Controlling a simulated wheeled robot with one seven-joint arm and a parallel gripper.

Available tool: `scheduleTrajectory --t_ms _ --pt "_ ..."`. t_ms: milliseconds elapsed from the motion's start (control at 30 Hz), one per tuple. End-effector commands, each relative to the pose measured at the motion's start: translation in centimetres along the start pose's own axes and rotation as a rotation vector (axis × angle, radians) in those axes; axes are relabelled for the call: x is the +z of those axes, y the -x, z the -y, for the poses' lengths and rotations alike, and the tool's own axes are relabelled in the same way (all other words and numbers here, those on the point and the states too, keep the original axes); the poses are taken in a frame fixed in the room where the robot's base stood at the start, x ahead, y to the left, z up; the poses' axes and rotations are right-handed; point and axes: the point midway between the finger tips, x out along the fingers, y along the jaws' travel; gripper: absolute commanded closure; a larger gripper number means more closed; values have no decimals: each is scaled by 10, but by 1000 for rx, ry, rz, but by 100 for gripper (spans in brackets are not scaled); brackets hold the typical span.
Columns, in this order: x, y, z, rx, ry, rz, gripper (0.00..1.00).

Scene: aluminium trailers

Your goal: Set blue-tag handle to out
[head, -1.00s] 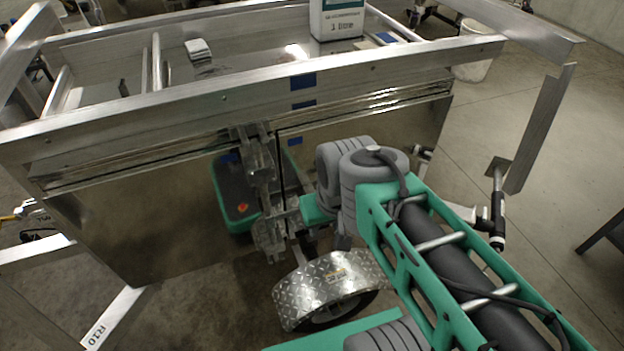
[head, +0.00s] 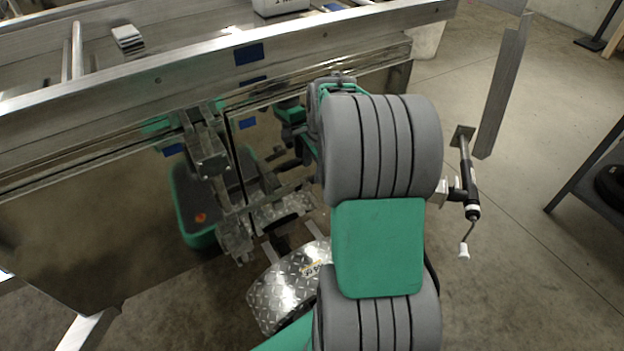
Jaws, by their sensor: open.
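A metal latch assembly (head: 212,165) hangs beside the seam, with more metal fittings (head: 236,238) lower down. I cannot tell which part is the blue-tag handle or how it is set. My arm's thick grey joint (head: 382,150) covers the panel to the right of the latch. My gripper is hidden behind it; I cannot make out its fingers.
The shiny panel (head: 90,230) reflects my green body. A checker-plate mudguard (head: 290,287) sits below the latch. A jockey stand with a crank (head: 468,195) hangs to the right. A dark table (head: 590,180) stands at the right edge, with open floor (head: 530,270) before it.

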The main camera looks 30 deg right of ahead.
Motion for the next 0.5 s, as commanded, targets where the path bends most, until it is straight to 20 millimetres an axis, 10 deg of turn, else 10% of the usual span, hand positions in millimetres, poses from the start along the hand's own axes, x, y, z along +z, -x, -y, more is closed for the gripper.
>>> scheduleTrajectory --t_ms 200,500 --pt "-1 -38 0 0 0 0 56" --pt "-1 -44 0 -2 1 -2 56"
